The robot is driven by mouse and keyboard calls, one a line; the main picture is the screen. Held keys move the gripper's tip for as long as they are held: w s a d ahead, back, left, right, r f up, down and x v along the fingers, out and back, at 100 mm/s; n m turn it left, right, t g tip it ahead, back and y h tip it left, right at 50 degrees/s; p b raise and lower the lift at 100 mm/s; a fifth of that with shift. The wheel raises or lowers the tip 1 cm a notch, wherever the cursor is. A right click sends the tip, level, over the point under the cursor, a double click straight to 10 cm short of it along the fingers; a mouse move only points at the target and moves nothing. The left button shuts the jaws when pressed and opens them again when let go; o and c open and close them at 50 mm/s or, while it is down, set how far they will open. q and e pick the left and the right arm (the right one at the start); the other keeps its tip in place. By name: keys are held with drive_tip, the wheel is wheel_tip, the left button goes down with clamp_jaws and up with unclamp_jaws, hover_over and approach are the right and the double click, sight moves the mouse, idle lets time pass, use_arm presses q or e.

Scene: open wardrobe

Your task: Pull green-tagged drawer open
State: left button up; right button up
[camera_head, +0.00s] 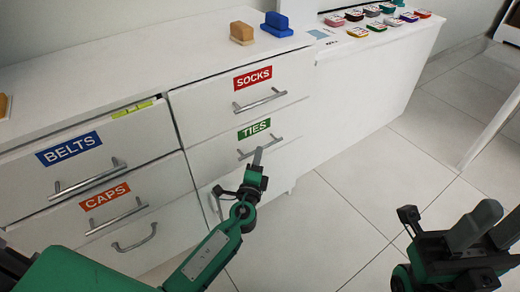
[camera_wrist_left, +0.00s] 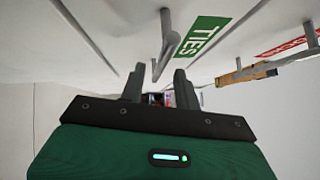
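The drawer with the green TIES tag (camera_head: 254,129) is in the right column, under the SOCKS drawer, and looks shut. Its grey bar handle (camera_head: 260,148) is below the tag; it also shows in the left wrist view (camera_wrist_left: 168,42). My left gripper (camera_head: 257,158) is at this handle. In the left wrist view its two fingers (camera_wrist_left: 158,86) are apart, with the handle's end in line with the gap. I cannot tell whether the bar is fully between them. My right gripper (camera_head: 490,228) is at the lower right, fingers apart, empty and away from the drawers.
The SOCKS drawer (camera_head: 285,82) is just above. The BELTS drawer (camera_head: 100,160) and CAPS drawer (camera_head: 75,222) are to the left. A wooden block (camera_head: 242,33) and a blue block (camera_head: 277,24) stand on top. Tiled floor (camera_head: 345,200) in front is clear.

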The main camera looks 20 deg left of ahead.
use_arm(q)
drive_tip(key=shift+w+a+r, duration=0.15)
drive_tip(key=shift+w, duration=0.8)
drive_tip(key=shift+w+a+r, duration=0.1)
drive_tip(key=shift+w, duration=0.8)
drive_tip(key=shift+c, duration=0.3)
clamp_jaws()
